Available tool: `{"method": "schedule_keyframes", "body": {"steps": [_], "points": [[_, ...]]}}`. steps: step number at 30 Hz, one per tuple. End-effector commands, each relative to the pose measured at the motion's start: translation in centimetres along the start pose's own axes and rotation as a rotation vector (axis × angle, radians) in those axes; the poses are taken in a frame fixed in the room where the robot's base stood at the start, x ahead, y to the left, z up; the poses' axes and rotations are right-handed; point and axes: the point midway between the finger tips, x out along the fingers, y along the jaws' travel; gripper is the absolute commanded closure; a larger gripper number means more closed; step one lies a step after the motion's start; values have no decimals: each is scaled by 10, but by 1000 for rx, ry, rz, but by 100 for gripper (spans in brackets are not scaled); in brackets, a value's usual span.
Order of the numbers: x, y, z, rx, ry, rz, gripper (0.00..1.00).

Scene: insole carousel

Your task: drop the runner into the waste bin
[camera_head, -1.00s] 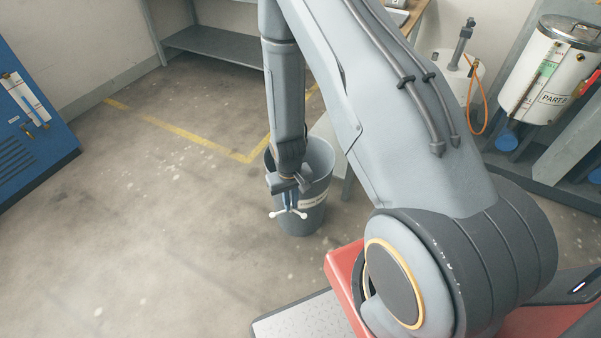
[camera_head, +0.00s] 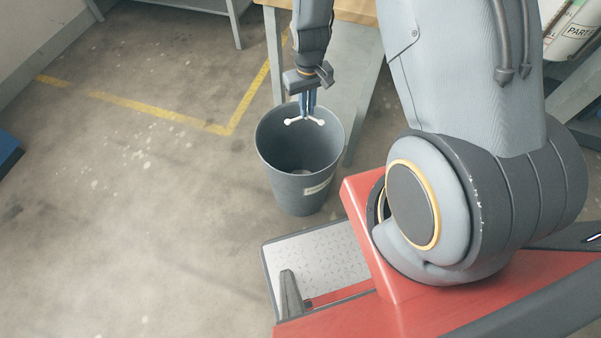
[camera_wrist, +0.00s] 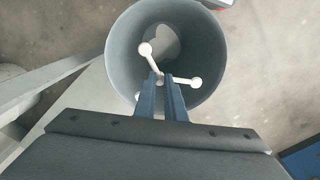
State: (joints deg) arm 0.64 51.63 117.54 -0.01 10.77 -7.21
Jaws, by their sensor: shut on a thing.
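The runner is a small white three-armed piece with rounded ends; it shows in the head view (camera_head: 304,121) and in the wrist view (camera_wrist: 181,82). My gripper (camera_head: 305,112) is shut on it, with both blue fingers together in the wrist view (camera_wrist: 165,84). The waste bin is a grey, open-topped round bin on the floor, seen in the head view (camera_head: 290,190) and from above in the wrist view (camera_wrist: 118,50). The runner hangs over the bin's mouth, towards its far side in the head view. Its exact height above the rim is unclear.
A table with a wooden top (camera_head: 345,9) and grey legs stands just behind the bin. My red base is at the lower right. The floor left of the bin is clear, with a yellow line (camera_head: 150,112) across it.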

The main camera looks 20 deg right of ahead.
Motion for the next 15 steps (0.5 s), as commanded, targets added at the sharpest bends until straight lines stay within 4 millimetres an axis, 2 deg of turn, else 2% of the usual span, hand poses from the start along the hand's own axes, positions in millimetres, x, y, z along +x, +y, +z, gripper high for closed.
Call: {"method": "schedule_keyframes", "body": {"steps": [3,8,15], "points": [[-2,3,-12,-23,2,0,100],[-5,2,-15,-39,0,0,100],[11,1,-15,-42,-2,0,100]]}}
